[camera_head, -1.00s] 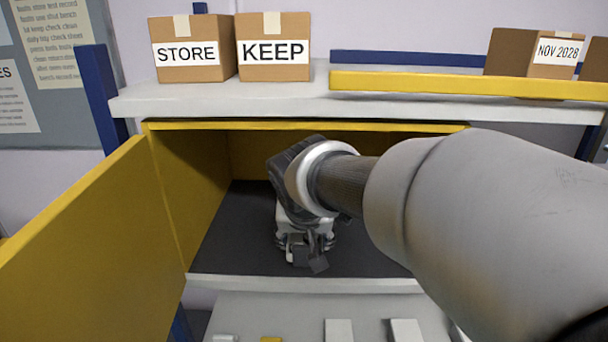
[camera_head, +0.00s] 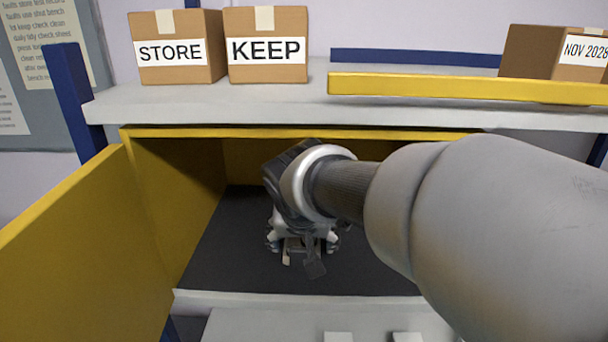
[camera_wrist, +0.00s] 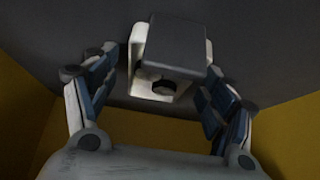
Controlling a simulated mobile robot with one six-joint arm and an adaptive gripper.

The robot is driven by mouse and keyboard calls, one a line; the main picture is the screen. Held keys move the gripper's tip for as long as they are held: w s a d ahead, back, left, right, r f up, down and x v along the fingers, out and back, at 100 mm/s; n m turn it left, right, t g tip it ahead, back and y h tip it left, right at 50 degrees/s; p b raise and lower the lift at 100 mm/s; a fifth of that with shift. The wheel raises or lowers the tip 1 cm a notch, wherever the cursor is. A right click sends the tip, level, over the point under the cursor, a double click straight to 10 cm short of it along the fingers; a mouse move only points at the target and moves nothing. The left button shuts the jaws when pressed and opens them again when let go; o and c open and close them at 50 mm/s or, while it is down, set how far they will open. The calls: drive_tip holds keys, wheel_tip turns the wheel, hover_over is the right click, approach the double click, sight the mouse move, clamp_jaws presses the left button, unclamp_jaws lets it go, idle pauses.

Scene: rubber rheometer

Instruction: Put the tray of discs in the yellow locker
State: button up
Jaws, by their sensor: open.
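The yellow locker (camera_head: 183,190) stands open, its yellow door (camera_head: 95,240) swung out to the left. My gripper (camera_head: 303,248) is inside it, low over the dark locker floor (camera_head: 240,250). In the wrist view my gripper (camera_wrist: 158,72) has its two fingers spread apart. Between them is a small white-sided tray (camera_wrist: 137,55) with a dark grey panel and dark round shapes, seemingly discs. Gaps show on both sides of the tray. It appears to rest on the dark floor. In the head view my gripper largely hides the tray.
A pale shelf (camera_head: 220,105) lies just above the locker opening. It carries a STORE box (camera_head: 175,70), a KEEP box (camera_head: 266,70), and a dated box (camera_head: 560,55) behind a yellow rail (camera_head: 460,88). Locker floor is clear left of my gripper.

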drive_tip(key=shift+r, duration=0.15)
drive_tip(key=shift+r, duration=0.3)
drive_tip(key=p+v, duration=0.2)
drive_tip(key=v, duration=0.9)
drive_tip(key=s+d+f+g, duration=0.1)
drive_tip(key=s+d+f, duration=0.5)
drive_tip(key=s, duration=0.3)
drive_tip(key=s+d+f+g, duration=0.1)
drive_tip(key=s+d+f, duration=0.5)
drive_tip(key=s+d, duration=0.2)
drive_tip(key=s, duration=0.2)
drive_tip(key=shift+s+d+f, duration=0.2)
drive_tip(key=shift+s+d, duration=0.1)
drive_tip(key=shift+d, duration=0.05)
drive_tip(key=shift+b, duration=0.3)
wheel_tip(320, 180, down, 12)
drive_tip(key=b, duration=1.2)
drive_tip(key=shift+f, duration=0.15)
